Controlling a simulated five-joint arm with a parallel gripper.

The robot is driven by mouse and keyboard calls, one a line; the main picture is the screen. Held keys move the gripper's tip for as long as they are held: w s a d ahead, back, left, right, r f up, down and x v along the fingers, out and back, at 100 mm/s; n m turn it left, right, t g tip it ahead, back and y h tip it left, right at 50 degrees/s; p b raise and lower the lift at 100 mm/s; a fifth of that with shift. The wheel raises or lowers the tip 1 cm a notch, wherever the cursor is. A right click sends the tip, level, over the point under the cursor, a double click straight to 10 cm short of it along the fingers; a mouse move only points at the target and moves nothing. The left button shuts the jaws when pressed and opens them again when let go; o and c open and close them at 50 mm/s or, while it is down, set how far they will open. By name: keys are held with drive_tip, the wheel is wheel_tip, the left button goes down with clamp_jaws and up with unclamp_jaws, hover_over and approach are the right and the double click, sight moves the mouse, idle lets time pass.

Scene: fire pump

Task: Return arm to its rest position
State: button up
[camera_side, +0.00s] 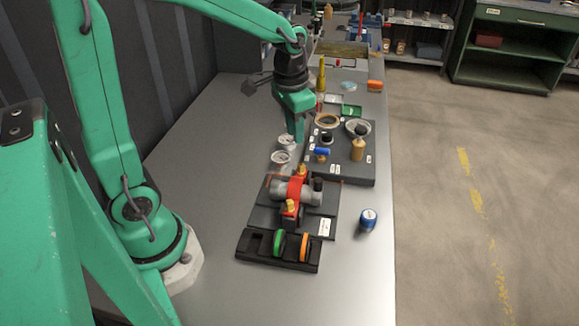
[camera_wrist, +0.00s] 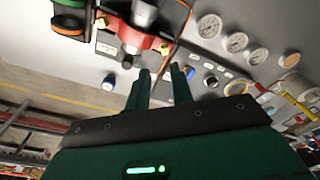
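My gripper (camera_side: 297,138) points down over the bench, behind the pump and left of the dark parts board in the side view. In the wrist view its two fingers (camera_wrist: 161,70) stand apart with nothing between them. The red and grey pump (camera_side: 296,190) sits on a dark base plate, apart from my gripper. It also shows at the top of the wrist view (camera_wrist: 143,36). A black tray (camera_side: 257,247) in front of the pump holds a green ring (camera_side: 279,243) and an orange ring (camera_side: 304,247).
Round gauges (camera_side: 281,157) lie on the bench beside my gripper. A dark board (camera_side: 345,165) holds several small parts. A blue can (camera_side: 368,220) stands near the bench's right edge. Bottles and boxes crowd the far end. The bench front (camera_side: 260,300) is clear.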

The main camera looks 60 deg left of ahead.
drive_tip(key=s+d+r+n+t, duration=0.1)
drive_tip(key=s+d+r+t, duration=0.1)
drive_tip(key=s+r+t, duration=0.2)
drive_tip(key=shift+s+d+r+n+t, duration=0.25)
drive_tip(key=shift+s+r, duration=1.45)
drive_tip(key=shift+s, duration=2.65)
